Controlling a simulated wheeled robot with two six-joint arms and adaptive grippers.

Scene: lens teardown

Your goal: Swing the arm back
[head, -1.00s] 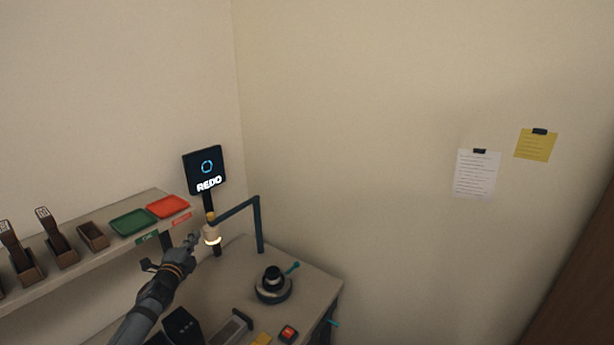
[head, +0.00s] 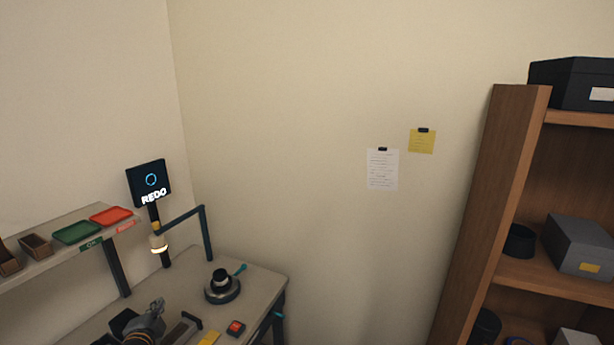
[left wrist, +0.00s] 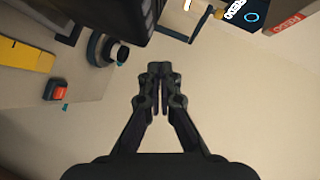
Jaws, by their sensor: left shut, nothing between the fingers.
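A dark blue-grey bent swing arm (head: 183,216) stands at the back of the bench. A pale head with a glowing ring (head: 158,244) is at its left end, in front of a black screen (head: 150,183) reading "REDO". A black lens-like part (head: 221,278) sits on a round dark base (head: 222,293) with a teal lever, right of the arm's head. My right gripper is in neither view.
A shelf with a green tray (head: 77,232), a red tray (head: 110,216) and brown bins is at left. A red button (head: 236,327) and a yellow item (head: 208,339) are at the bench front. A brown bookcase (head: 490,215) stands at right.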

